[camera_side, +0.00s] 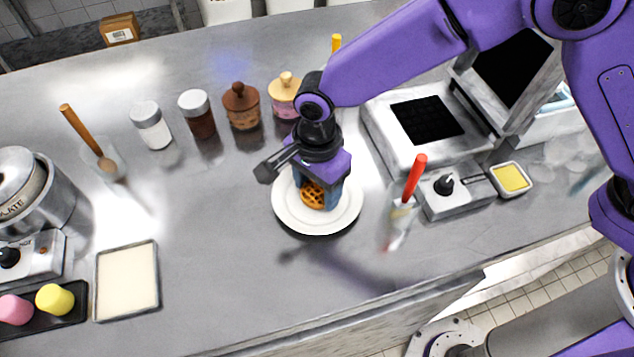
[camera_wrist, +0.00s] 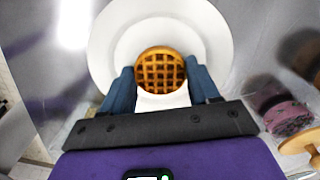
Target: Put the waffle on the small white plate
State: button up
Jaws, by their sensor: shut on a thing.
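A round golden-brown waffle (camera_side: 312,196) is between the blue fingers of my gripper (camera_side: 321,193). In the wrist view the waffle (camera_wrist: 160,69) lies between the two fingertips (camera_wrist: 160,88), and my gripper is shut on it. The white plate (camera_side: 289,214) is directly below, on the steel counter. In the wrist view the plate's rim (camera_wrist: 103,45) surrounds the waffle on its far side. I cannot tell whether the waffle touches the plate or hangs just above it. My gripper hides the plate's back part in the side view.
An open waffle iron (camera_side: 385,125) stands to the right, with a red-handled brush (camera_side: 413,180) in a holder near the plate. Jars (camera_side: 241,107) line the back. A cream-filled tray (camera_side: 127,281) lies at front left. The counter left of the plate is clear.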

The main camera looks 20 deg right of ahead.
aim_at(318, 191)
jog(key=shift+f, duration=0.15)
jog(key=o, duration=0.7)
notch_tip(318, 191, up, 12)
jog(key=shift+r, duration=0.2)
dwell(0.5)
